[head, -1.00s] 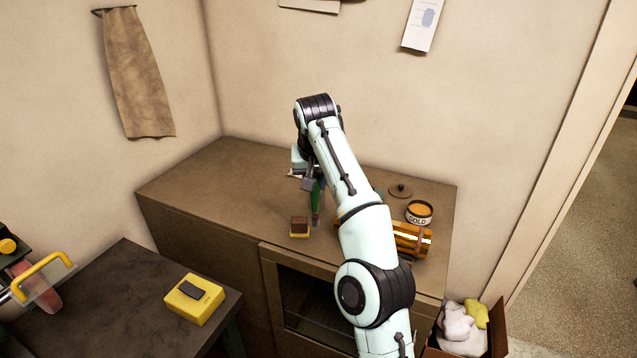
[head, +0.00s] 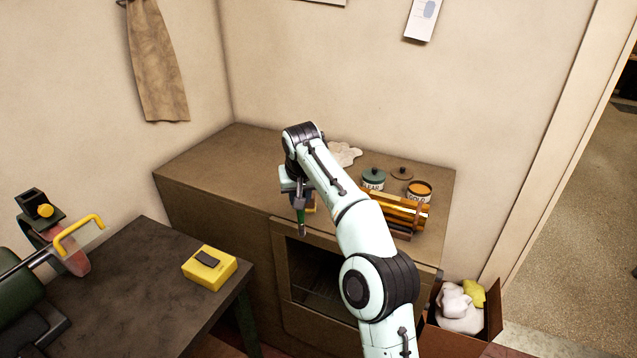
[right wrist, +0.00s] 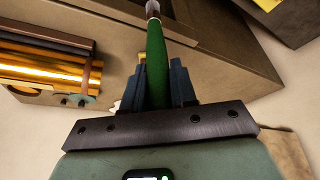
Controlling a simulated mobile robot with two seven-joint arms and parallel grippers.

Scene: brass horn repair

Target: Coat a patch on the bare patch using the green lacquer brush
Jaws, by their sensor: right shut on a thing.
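My right gripper (head: 298,198) is shut on the green lacquer brush (head: 301,215), which points downward near the front edge of the brown cabinet. The right wrist view shows the green brush handle (right wrist: 156,65) between the two dark fingers (right wrist: 160,85), with the ferrule at the top of the picture. A shiny brass horn tube (head: 402,209) lies on the cabinet to the right, partly hidden by my arm; it also shows in the right wrist view (right wrist: 40,70). I cannot make out the bare patch. My left gripper is not in view.
A green-lidded "CLEAR" tin (head: 372,178) and an open "GOLD" tin (head: 419,191) stand behind the brass tube on the cabinet (head: 215,162). A loose lid (head: 402,173) and a pale cloth (head: 345,153) lie nearby. A yellow box (head: 209,268) sits on the dark table (head: 120,290).

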